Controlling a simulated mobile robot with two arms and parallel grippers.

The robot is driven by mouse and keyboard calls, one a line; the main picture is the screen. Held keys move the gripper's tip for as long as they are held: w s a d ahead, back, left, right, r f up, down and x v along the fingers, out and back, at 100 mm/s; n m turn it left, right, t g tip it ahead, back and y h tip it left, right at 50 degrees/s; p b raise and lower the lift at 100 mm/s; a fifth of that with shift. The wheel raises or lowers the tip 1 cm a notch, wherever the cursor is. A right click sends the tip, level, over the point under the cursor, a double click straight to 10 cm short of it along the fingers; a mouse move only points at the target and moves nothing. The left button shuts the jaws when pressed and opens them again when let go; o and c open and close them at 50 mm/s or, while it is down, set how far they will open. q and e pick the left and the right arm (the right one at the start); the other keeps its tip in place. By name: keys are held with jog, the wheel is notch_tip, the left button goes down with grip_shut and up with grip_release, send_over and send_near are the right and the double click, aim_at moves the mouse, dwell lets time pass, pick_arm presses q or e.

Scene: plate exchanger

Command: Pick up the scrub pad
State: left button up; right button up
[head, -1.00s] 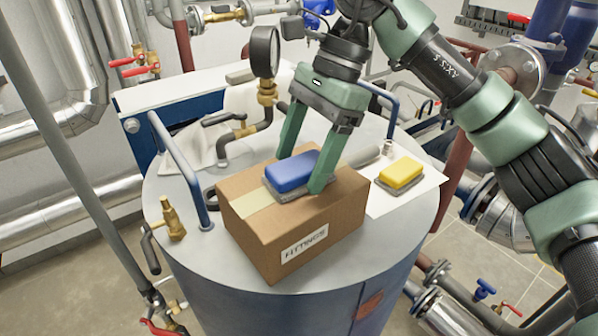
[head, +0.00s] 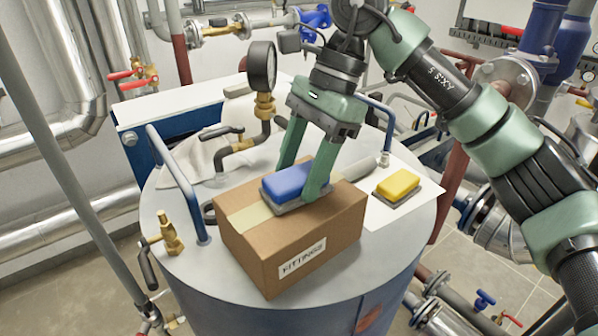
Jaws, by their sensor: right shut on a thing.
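A blue scrub pad (head: 287,181) with a grey underside lies on top of a cardboard box labelled "FITTINGS" (head: 262,254). My right gripper (head: 297,182) reaches down from above and is shut on the blue pad, one finger on its far side and one at its right end. The far finger's tip is hidden behind the pad. I cannot see a gap between pad and box. A second pad, yellow on grey (head: 398,186), lies on a white sheet (head: 420,194) right of the box. My left gripper is not in view.
The box stands on a round grey tank top (head: 185,268). A pressure gauge (head: 262,66) rises behind it. A blue-grey handle rail (head: 178,182) and a brass valve (head: 170,234) stand to the left. Another rail (head: 391,130) stands behind right.

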notch_tip(320, 180, up, 9)
jog(key=shift+f+b, duration=0.2)
jog(key=shift+b, duration=0.35)
notch_tip(320, 180, up, 11)
jog(key=p, duration=0.4)
send_over(300, 173)
jog(key=shift+s+r, duration=0.1)
jog(key=shift+r, duration=0.1)
